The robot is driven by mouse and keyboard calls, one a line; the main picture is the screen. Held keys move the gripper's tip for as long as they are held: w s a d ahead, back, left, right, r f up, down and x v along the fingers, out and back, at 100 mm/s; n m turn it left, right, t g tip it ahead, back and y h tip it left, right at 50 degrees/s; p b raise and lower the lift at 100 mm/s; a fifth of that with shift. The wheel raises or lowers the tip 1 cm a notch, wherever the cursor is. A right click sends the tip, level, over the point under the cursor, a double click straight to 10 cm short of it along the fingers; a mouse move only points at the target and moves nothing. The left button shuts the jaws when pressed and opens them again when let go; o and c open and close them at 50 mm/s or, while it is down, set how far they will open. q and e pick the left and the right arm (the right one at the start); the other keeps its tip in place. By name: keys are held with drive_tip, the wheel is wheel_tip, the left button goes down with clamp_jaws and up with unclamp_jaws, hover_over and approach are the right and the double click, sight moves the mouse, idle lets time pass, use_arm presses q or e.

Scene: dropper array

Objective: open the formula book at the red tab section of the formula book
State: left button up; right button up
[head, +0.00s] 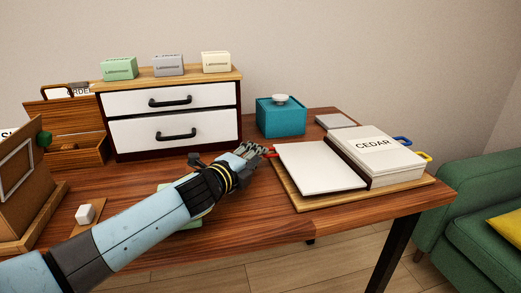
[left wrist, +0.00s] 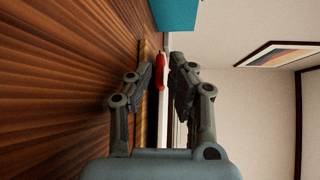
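The formula book lies open on a wooden board (head: 310,203). Its left side is a thin white leaf (head: 318,168); its right side is a thick page stack (head: 395,160) marked "CEDAR". A red tab (head: 270,151) sticks out from the left edge, and a blue tab (head: 402,140) and a yellow tab (head: 424,156) from the right. My left gripper (head: 264,150) is at the left edge by the red tab. In the left wrist view the red tab (left wrist: 160,72) lies between its parted fingers (left wrist: 168,62); contact cannot be told. My right gripper is not in view.
A white two-drawer cabinet (head: 200,102) with small boxes on top stands behind my left arm. A teal box (head: 281,117) stands behind the gripper. A grey flat item (head: 335,121) lies behind the book. A pale green item is partly hidden under my arm.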

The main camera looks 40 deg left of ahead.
use_arm(q)
drive_tip(key=shift+w+a+f, duration=0.1)
drive_tip(key=shift+w, duration=0.55)
drive_tip(key=shift+w+a+f, duration=0.1)
drive_tip(key=shift+w, duration=0.55)
clamp_jaws()
